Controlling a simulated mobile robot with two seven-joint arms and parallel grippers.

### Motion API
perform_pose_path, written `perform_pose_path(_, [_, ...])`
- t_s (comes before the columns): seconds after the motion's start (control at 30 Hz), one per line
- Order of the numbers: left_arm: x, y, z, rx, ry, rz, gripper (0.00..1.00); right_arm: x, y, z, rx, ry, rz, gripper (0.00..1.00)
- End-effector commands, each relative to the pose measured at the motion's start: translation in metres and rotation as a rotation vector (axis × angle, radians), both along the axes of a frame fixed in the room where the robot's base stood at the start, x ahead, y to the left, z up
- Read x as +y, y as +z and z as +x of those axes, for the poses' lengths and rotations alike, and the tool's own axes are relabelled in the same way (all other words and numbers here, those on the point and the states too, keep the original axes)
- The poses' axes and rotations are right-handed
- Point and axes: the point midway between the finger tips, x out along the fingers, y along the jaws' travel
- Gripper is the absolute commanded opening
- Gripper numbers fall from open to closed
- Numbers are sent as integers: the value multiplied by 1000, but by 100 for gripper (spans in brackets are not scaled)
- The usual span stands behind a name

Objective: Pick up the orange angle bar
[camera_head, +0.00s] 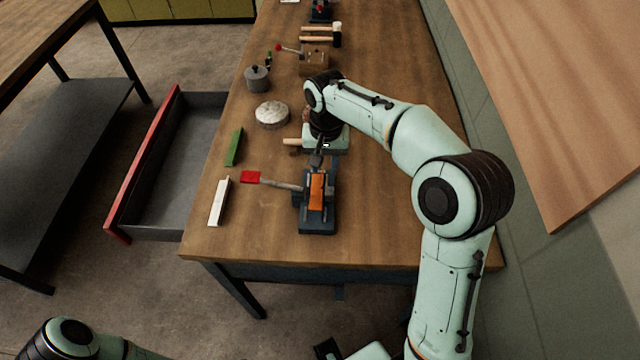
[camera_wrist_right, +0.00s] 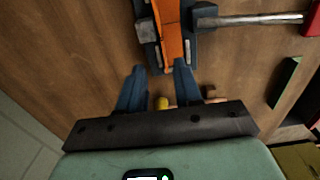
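The orange angle bar (camera_head: 316,192) sits upright-lengthwise in a dark blue vise (camera_head: 318,222) near the front end of the wooden bench. In the right wrist view the orange bar (camera_wrist_right: 171,32) lies between the vise jaws, just beyond my fingertips. My right gripper (camera_head: 317,158) is over the bench at the far end of the vise. In its wrist view the two blue fingers (camera_wrist_right: 160,72) stand apart with nothing clearly held between them. Whether they touch the bar is unclear. My left arm shows at the bottom left, but its gripper is out of view.
A rod with a red end (camera_head: 250,177) reaches left from the vise. A white bar (camera_head: 219,202), a green bar (camera_head: 234,147) and a round pale disc (camera_head: 272,114) lie along the left side. An open red-fronted drawer (camera_head: 142,165) juts out left. The bench front is clear.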

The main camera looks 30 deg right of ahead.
Motion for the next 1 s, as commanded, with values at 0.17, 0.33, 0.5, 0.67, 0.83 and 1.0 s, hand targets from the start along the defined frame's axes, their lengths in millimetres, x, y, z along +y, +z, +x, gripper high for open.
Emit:
perform_pose_path(0.17, [0, -2, -1, 1, 0, 0, 0, 0, -13, 0, 1, 0, 0, 34])
perform_pose_path(0.33, [0, -3, -1, 1, 0, 0, 0, 2, -35, 3, 3, 0, -1, 34])
perform_pose_path(0.5, [0, -5, -2, 2, -1, -1, 0, 2, -57, 4, 1, -1, -1, 34])
perform_pose_path(0.67, [0, -5, -2, 2, -1, -1, 0, 3, -62, 5, -1, -1, -1, 34])
perform_pose_path(0.83, [0, -5, -2, 2, -1, -1, 0, 3, -62, 5, -1, 0, 0, 28])
perform_pose_path(1.0, [0, -5, -2, 2, -1, -1, 0, 3, -62, 5, -1, 0, 0, 0])
